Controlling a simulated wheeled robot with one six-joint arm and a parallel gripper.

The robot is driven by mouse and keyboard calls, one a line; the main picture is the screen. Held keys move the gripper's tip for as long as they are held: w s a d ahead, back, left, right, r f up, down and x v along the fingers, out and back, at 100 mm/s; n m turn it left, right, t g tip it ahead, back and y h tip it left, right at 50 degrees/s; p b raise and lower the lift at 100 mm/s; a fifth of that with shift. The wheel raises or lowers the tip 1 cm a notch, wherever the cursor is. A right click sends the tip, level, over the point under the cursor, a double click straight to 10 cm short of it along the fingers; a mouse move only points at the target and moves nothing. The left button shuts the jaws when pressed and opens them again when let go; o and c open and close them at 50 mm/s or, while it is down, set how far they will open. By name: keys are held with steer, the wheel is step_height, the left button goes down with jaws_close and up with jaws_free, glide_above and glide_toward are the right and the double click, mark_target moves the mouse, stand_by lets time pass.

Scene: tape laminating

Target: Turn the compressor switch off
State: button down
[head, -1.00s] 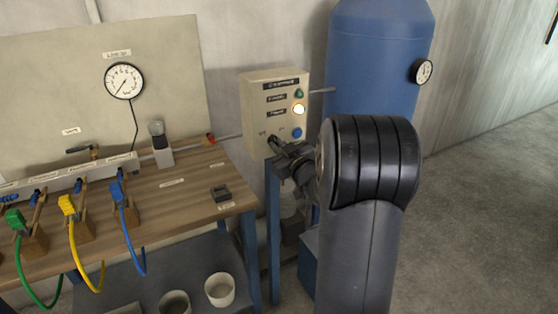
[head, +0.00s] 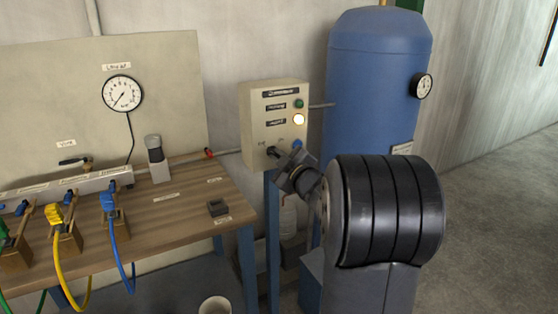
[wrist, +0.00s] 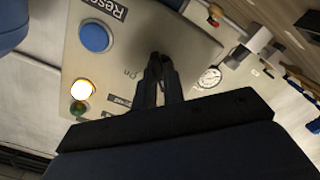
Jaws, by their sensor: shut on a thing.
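The compressor control box (head: 262,97) is a beige panel beside the blue tank. It bears a green lamp (head: 299,103), a lit yellow-white lamp (head: 299,119) and a blue button (head: 297,144). My gripper (head: 273,153) is at the lower left of the box face, shut on the switch. In the wrist view my gripper's dark fingers (wrist: 160,63) meet at the panel beside the "on" label. The fingers hide the switch, so I cannot tell its position. The blue reset button (wrist: 95,37) and the lit lamp (wrist: 82,90) also show there.
The blue tank (head: 372,90) with a gauge (head: 421,86) stands right of the box. A wooden bench (head: 190,205) with hoses, a pressure gauge (head: 122,93) and a small dark block (head: 218,207) is at left. Floor at right is clear.

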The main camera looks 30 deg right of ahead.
steer(key=c, duration=1.5)
jaws_free()
steer(key=s, duration=1)
steer(key=shift+s+d, duration=0.15)
steer(key=shift+s, duration=0.25)
steer(key=shift+w, duration=0.15)
steer(key=w, duration=1)
steer(key=shift+w, duration=0.35)
steer(key=shift+s+m+p, duration=0.1)
steer(key=shift+m+p, duration=0.2)
steer(key=shift+p, duration=0.05)
